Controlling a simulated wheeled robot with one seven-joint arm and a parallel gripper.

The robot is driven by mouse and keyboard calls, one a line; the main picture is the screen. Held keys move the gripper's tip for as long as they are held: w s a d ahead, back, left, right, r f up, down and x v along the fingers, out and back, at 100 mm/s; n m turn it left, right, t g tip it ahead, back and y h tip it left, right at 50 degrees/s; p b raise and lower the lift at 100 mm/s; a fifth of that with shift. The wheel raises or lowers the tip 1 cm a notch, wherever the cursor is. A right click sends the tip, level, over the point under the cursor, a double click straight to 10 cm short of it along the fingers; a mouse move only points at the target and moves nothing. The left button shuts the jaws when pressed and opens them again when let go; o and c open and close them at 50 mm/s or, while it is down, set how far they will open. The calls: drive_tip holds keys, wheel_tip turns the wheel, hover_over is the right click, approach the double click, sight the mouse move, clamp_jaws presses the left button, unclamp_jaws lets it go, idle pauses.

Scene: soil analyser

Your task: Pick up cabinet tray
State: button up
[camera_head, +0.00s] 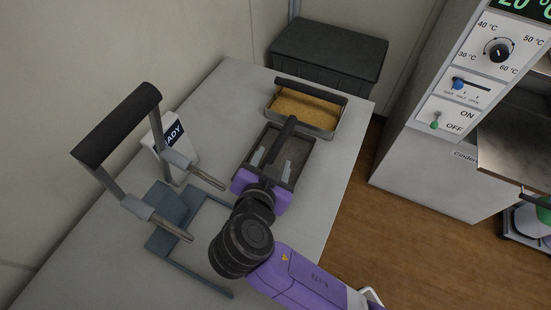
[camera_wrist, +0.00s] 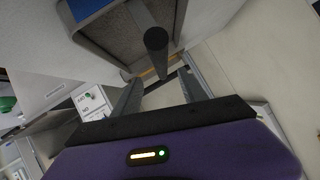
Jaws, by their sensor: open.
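A dark-framed tray (camera_head: 300,150) with grey-brown inside sits on the table in the head view, with a black bar handle (camera_head: 287,130) above it. A second metal tray (camera_head: 325,131) with yellow-brown grainy fill and its own dark handle sits just behind it. No label shows which is the cabinet tray. My gripper (camera_head: 266,165) is open at the near end of the first tray, its fingers near the handle's near end. In the wrist view, my open gripper (camera_wrist: 160,82) faces the handle's round end (camera_wrist: 156,39), with the tray's brown inside (camera_wrist: 110,32) behind. Contact is not clear.
A device with a large black handle (camera_head: 117,125) and two rods stands at the table's left, beside a white box (camera_head: 166,143) reading "ADY". A dark bin (camera_head: 328,58) is behind the table. A control cabinet (camera_head: 425,165) stands right, across open floor (camera_head: 365,235).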

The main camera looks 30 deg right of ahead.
sight(275, 152)
drive_tip(key=shift+a+p+x, duration=0.25)
drive_tip(key=shift+p+x, duration=0.7)
drive_tip(key=shift+x, duration=2.85)
drive_tip(key=shift+w+f, duration=0.1)
drive_tip(key=shift+f, duration=0.05)
clamp_jaws()
drive_tip(key=shift+d, duration=0.1)
